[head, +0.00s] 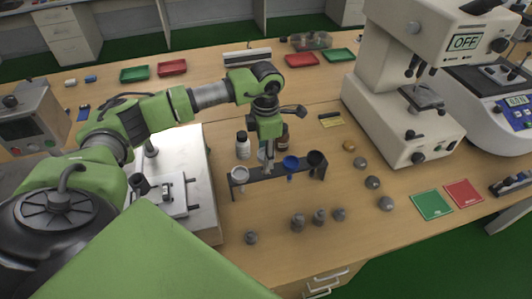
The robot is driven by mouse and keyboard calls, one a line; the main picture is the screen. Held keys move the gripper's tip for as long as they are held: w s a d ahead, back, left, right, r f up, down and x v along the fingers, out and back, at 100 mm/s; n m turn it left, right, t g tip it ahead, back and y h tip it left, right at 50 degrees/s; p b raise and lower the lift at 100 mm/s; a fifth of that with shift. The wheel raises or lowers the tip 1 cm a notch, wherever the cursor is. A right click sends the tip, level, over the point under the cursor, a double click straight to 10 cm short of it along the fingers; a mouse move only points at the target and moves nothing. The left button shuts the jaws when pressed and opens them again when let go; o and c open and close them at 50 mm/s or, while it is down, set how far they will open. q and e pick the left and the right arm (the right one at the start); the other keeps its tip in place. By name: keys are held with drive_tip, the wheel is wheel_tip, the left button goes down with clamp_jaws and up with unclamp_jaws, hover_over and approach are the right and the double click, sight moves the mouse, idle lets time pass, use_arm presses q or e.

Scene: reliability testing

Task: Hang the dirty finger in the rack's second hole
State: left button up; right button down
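The rack (278,173) is a dark, low stand on the bench with a row of hanging places along its top. A white cup-like finger (240,175) hangs at its left end. A blue one (290,162) and a black one (316,159) hang towards the right. My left gripper (267,158) points down over the rack between the white and blue ones, at the second place from the left. A small pale grey piece shows at its tips; I cannot tell whether it is the dirty finger or part of the gripper. My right gripper is not in view.
Bottles (243,145) stand just behind the rack. Several grey metal weights (298,222) lie in front and to the right. A microscope-like tester (405,105) stands at the right, a metal-plated device (200,215) at the left. Green (432,204) and red (463,192) mats lie at the right edge.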

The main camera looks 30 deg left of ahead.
use_arm(q)
drive_tip(key=shift+f, duration=0.3)
drive_tip(key=shift+f+b, duration=1.5)
drive_tip(key=shift+f, duration=0.1)
drive_tip(key=shift+f+b, duration=0.6)
drive_tip(key=shift+f, duration=0.05)
drive_tip(key=o, duration=1.2)
drive_tip(key=o, duration=0.6)
drive_tip(key=shift+c, duration=0.2)
